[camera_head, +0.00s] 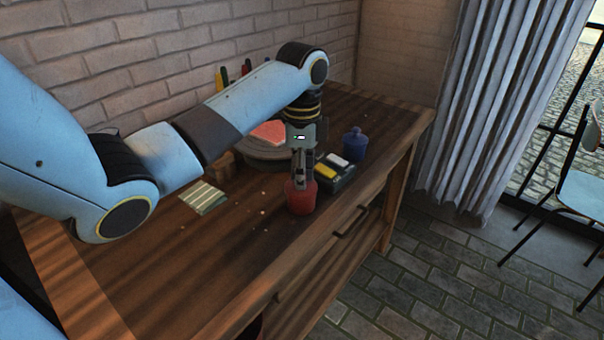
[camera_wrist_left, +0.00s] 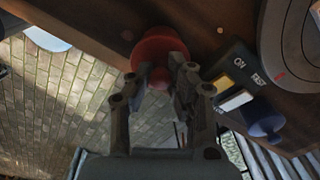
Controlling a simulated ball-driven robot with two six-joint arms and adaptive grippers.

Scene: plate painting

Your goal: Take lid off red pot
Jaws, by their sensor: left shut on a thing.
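The red pot (camera_head: 300,202) stands on the wooden table near its front edge. My left gripper (camera_head: 300,182) reaches down over it from above. In the left wrist view the red pot (camera_wrist_left: 157,47) lies just beyond my left gripper (camera_wrist_left: 164,80), and its fingers are closed around the small red knob of the lid (camera_wrist_left: 158,78). The lid appears to be on the pot or very close to it; the seam is too small to tell. My right gripper is in neither view.
A blue pot (camera_head: 354,145) stands further right. The table front is mostly clear.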

